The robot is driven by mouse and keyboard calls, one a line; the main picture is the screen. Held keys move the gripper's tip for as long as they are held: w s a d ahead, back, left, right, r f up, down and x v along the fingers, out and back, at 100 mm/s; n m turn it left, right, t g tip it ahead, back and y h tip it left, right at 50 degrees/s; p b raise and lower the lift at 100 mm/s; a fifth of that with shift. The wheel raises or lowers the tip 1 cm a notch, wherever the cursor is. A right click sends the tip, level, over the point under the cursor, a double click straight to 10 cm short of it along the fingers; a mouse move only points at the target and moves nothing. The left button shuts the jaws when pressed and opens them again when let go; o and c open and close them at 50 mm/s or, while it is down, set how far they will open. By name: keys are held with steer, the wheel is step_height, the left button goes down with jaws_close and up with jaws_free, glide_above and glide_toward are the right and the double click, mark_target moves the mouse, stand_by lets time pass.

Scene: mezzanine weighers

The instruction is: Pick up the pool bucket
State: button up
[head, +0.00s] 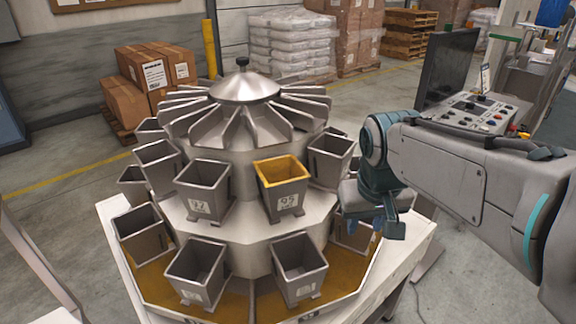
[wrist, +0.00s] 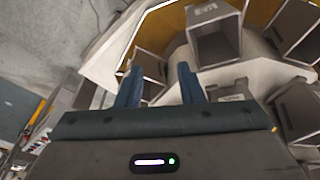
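Grey metal buckets hang in two tiers around a round weigher (head: 240,150). In the upper tier, one bucket with a yellow rim (head: 283,188) carries a label that looks like 95. A plain grey bucket (head: 203,190) hangs left of it, and another grey bucket (head: 330,158) hangs to its right. Which one is the pool bucket I cannot tell for sure. My gripper (head: 366,225) is at the weigher's right side, pointing down, partly covering a lower bucket there. In the wrist view its two blue fingers (wrist: 160,75) are apart, with no bucket clearly held between them.
Lower buckets (head: 299,268) hang over a yellow-brown tray on a pale table (head: 412,250). A control panel with a monitor (head: 446,68) stands at the right behind my arm. Cartons (head: 150,75) and wrapped sacks (head: 290,45) stand at the back. Floor lies open behind the weigher.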

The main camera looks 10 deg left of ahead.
steer(key=w+a+r+n+p, duration=0.1)
steer(key=w+a+r, duration=0.2)
steer(key=a, duration=0.2)
steer(key=w+a+r+n, duration=0.1)
steer(key=w+a+r, duration=0.1)
steer(key=a+r, duration=0.15)
steer(key=n+p, duration=0.2)
glide_toward(261, 174)
steer(key=x, duration=0.7)
steer(key=shift+s+d+f, duration=0.2)
steer(key=shift+s+f, duration=0.15)
steer(key=shift+f, duration=0.1)
steer(key=x, duration=0.1)
steer(key=p+x, duration=0.1)
steer(key=x, duration=0.2)
steer(key=shift+w+a, duration=0.25)
steer(key=shift+w, duration=0.2)
steer(key=shift+w+f, duration=0.1)
steer(key=shift+f, duration=0.4)
steer(key=shift+r, duration=0.1)
jaws_close()
